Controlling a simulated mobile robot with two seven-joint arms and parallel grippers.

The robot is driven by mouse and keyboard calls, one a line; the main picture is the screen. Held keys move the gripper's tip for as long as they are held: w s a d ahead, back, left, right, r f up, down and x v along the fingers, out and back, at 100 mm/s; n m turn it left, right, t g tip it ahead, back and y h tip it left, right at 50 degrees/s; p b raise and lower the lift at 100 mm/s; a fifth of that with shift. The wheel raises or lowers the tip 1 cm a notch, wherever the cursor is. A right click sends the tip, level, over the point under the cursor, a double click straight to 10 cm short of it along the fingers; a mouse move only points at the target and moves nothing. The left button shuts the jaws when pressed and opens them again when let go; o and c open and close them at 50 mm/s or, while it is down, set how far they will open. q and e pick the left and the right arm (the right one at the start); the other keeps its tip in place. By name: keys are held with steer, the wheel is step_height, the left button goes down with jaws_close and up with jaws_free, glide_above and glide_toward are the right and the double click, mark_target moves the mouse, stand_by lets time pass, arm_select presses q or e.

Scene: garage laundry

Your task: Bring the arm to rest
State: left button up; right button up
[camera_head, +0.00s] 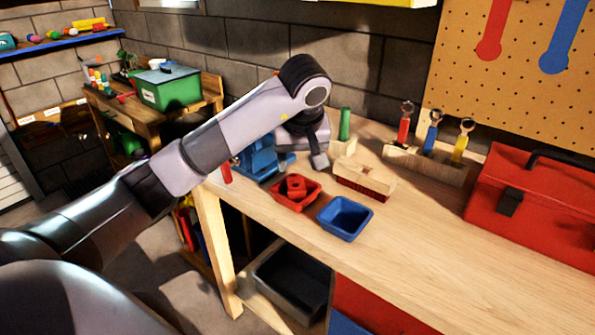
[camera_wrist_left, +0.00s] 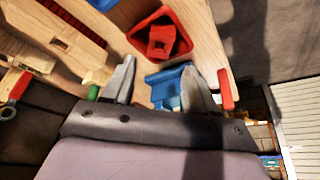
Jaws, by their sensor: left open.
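My left arm (camera_head: 235,125) reaches in from the left over the workbench, bent at the elbow-like joint near the wall. My left gripper (camera_head: 319,160) points down above the bench, behind the red tray. In the left wrist view its two grey fingers (camera_wrist_left: 158,70) are spread apart with nothing gripped between them. A blue vise (camera_head: 258,158) is beside the gripper at the bench's left end, partly hidden by my arm; in the wrist view the vise (camera_wrist_left: 168,84) shows beyond and between the fingers. My right gripper is not in view.
A red tray (camera_head: 314,204) holds a red part (camera_head: 296,186); an empty blue tray (camera_head: 345,219) is beside it. A wooden brush (camera_head: 364,178), a tool rack (camera_head: 425,166) and a red toolbox (camera_head: 540,215) stand on the bench. The bench's front middle (camera_head: 430,250) is clear.

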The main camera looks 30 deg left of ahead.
arm_select(q)
steer(key=shift+s+d+r, duration=0.15)
steer(key=shift+s+r, duration=0.05)
steer(key=shift+r, duration=0.35)
